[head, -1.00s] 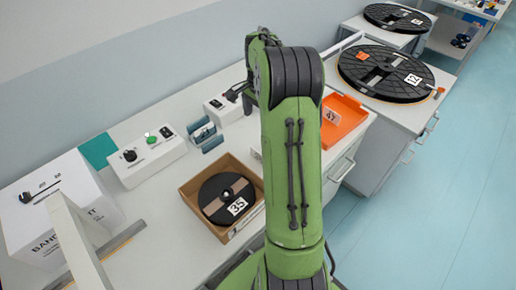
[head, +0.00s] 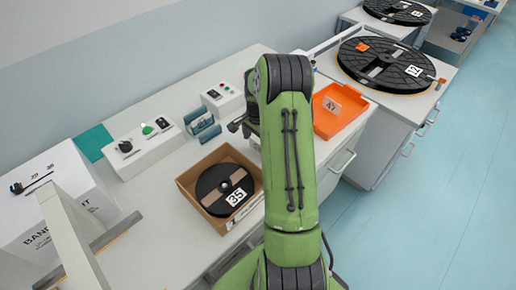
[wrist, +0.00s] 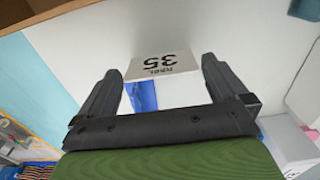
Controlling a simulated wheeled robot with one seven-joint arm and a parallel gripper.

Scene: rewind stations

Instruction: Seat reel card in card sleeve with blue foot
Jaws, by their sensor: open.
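The pale reel card (wrist: 165,65), printed 35 and upside down in the wrist view, shows between and just beyond the fingertips of my gripper (wrist: 161,67). My gripper is open, with one finger on either side of the card; I cannot tell whether they touch it. A blue piece (wrist: 141,95) shows below the card, possibly the blue foot of the card sleeve; the rest of the sleeve cannot be made out. In the head view my gripper (head: 240,124) is mostly hidden behind my green arm, above the bench behind the cardboard box.
The cardboard box (head: 184,187) holds a black reel (head: 208,181) labelled 35. A blue-grey holder (head: 204,128) and white control boxes (head: 143,148) stand behind. An orange tray (head: 340,122) with a card 47 is right of my arm. Large reels (head: 385,68) lie farther right.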

